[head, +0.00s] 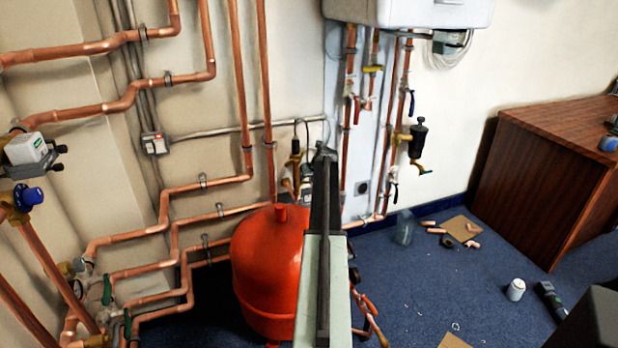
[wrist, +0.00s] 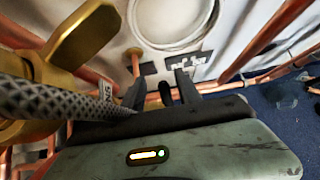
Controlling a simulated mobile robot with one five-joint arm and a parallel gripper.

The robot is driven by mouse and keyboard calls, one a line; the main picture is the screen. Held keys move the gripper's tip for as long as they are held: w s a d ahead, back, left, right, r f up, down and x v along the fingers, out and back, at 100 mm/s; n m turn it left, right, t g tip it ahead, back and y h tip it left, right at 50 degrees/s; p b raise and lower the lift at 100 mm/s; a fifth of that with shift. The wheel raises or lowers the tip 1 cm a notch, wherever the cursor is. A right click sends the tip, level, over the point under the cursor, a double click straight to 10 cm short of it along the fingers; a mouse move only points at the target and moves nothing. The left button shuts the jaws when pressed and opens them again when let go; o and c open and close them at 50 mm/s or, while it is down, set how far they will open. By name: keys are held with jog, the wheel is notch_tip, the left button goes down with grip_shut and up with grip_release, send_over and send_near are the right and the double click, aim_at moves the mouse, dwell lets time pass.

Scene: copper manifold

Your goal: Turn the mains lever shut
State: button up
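My arm reaches up the middle of the head view, with my gripper (head: 325,152) at its far end, before the pipework on the wall. In the wrist view my gripper (wrist: 160,84) has two dark fingers standing apart. A small dark piece shows between them; I cannot tell whether it is a lever or whether it is touched. A brass valve body (wrist: 85,42) with a braided hose (wrist: 55,98) is close on the left. No lever is marked as the mains. A blue lever (head: 411,103), a yellow lever (head: 373,69) and a green lever (head: 107,290) show in the head view.
A red tank (head: 265,265) stands left of my arm. Copper pipes (head: 180,190) crowd the left wall. A white boiler (head: 420,12) hangs above. A wooden desk (head: 545,175) stands at the right. Blue floor (head: 430,280) is partly clear, with a white can (head: 516,290) and pipe scraps.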

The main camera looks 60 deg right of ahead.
jog(key=shift+s, duration=0.15)
jog(key=p+v, duration=0.5)
jog(key=v, duration=0.2)
jog(key=shift+a+r+p, duration=0.15)
jog(key=shift+r+p, duration=0.15)
jog(key=shift+s, duration=0.1)
